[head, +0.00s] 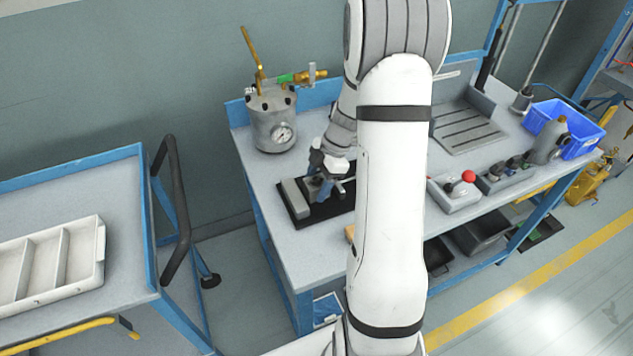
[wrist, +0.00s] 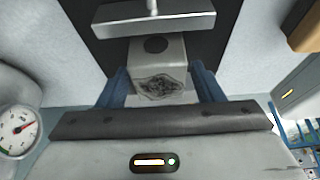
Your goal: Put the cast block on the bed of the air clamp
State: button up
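The cast block (wrist: 160,50) is a pale grey cube with a dark round spot on one face and a rough dark patch on another. It sits between the two blue fingers of my gripper (wrist: 160,84) in the wrist view. The fingers lie close along both sides; I cannot tell whether they press on it. In the head view my gripper (head: 325,182) is low over a black mat (head: 338,206), and the block is not clearly seen.
A grey bar (head: 295,198) lies beside my gripper on the mat. A pressure pot with a gauge (head: 272,125) stands behind. A red-knobbed control box (head: 455,190), small fittings and a blue bin (head: 570,125) are to the right. A cart with a white tray (head: 55,262) is left.

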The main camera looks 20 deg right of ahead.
jog(key=shift+o, duration=0.6)
jog(key=shift+r, duration=0.1)
jog(key=shift+r, duration=0.15)
jog(key=v, duration=1.1)
jog(key=s+a+r+m+t+h, duration=0.1)
jog(key=s+a+r+m+h, duration=0.1)
jog(key=s+a+m, duration=0.5)
jog(key=s+a+r+m+t+h, duration=0.1)
jog(key=s+a+r+m+h, duration=0.1)
jog(key=s+a+m, duration=0.5)
jog(key=shift+s+r+m+t, duration=0.3)
jog(key=shift+s+r+m, duration=0.5)
jog(key=shift+s+m, duration=1.4)
jog(key=shift+s+a, duration=0.1)
jog(key=shift+s, duration=0.05)
jog(key=shift+r, duration=0.2)
